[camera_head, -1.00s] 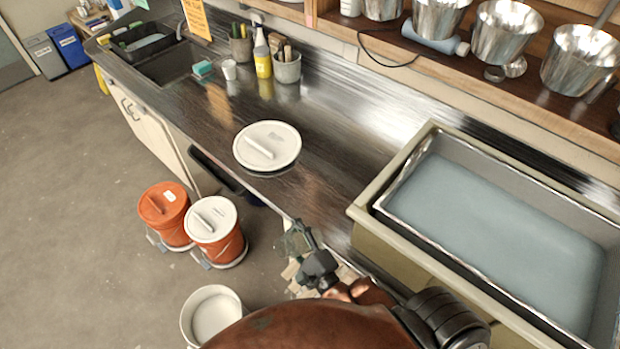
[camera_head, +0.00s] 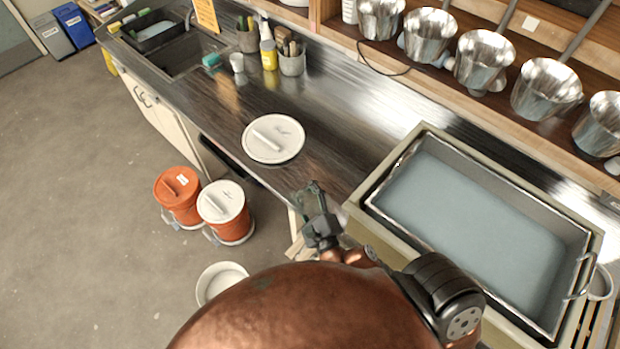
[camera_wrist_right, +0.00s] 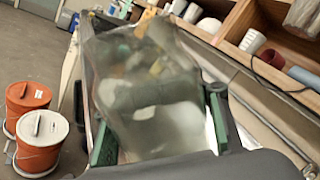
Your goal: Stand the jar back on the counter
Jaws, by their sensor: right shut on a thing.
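The jar (camera_wrist_right: 150,90) is clear glass. It fills the middle of the right wrist view, between the green-padded fingers of my right gripper (camera_wrist_right: 160,132). In the head view the jar (camera_head: 311,195) is small and hard to make out. There my right gripper (camera_head: 320,222) holds it by the front edge of the dark counter (camera_head: 215,112), left of the basin. I cannot tell whether the jar touches the counter. Its exact tilt is unclear. My left gripper is not in view.
A round white lid (camera_head: 273,139) lies on the counter. The basin of grey-blue liquid (camera_head: 480,215) stands to the right. Tool pots (camera_head: 292,62) and a yellow bottle (camera_head: 268,52) stand at the back. Orange buckets (camera_head: 178,200) and a white bucket (camera_head: 208,291) stand on the floor. Bare counter surrounds the lid.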

